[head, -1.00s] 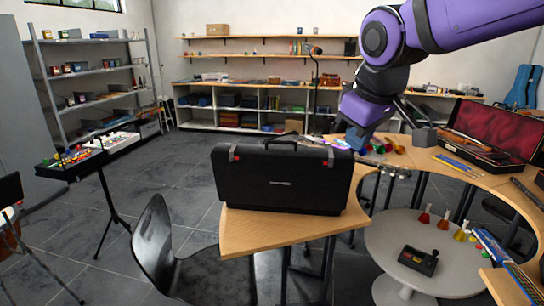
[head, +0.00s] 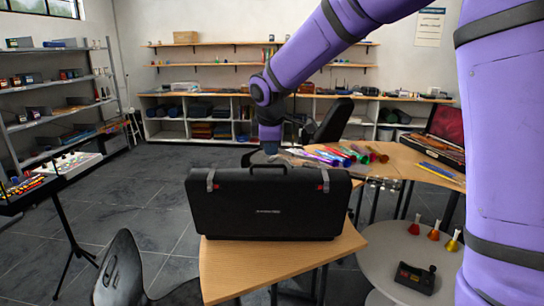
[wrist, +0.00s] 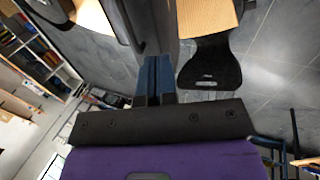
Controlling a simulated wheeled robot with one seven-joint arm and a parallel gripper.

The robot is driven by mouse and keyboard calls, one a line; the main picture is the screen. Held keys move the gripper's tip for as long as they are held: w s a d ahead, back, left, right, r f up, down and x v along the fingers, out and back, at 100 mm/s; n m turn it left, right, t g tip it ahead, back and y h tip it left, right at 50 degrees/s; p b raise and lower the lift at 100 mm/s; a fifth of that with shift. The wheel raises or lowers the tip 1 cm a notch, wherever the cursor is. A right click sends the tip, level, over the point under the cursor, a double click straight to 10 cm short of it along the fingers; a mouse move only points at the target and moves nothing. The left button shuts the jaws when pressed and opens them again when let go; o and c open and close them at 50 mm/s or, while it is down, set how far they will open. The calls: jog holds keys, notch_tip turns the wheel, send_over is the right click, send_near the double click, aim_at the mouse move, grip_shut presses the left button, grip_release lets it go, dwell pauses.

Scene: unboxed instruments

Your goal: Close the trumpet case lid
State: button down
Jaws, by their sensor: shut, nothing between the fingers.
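The black trumpet case (head: 265,208) stands on the near end of the wooden table in the head view. Its broad front face is toward me, with two red-marked latches near the top and a dark handle at the top edge. How far its lid is open cannot be told from here. My gripper (head: 271,149) points down at the case's top edge near the handle, and its tips are partly hidden there. In the wrist view my fingers (wrist: 153,80) are together and empty, beside a long dark surface (wrist: 152,22), likely the case. Contact cannot be told.
A black chair (head: 122,268) stands at the near left of the table (head: 275,262). Coloured tubes (head: 350,152) lie behind the case. An open red-lined instrument case (head: 445,128) lies at the right. Bells (head: 433,233) stand on a low round table.

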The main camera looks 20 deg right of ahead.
send_near(272, 176)
notch_tip(272, 176, down, 4)
jog(key=s, duration=0.3)
jog(key=w, duration=0.3)
jog(key=shift+w+f, duration=0.1)
jog(key=shift+w, duration=0.1)
jog(key=shift+w+d, duration=0.2)
jog(key=shift+w, duration=0.25)
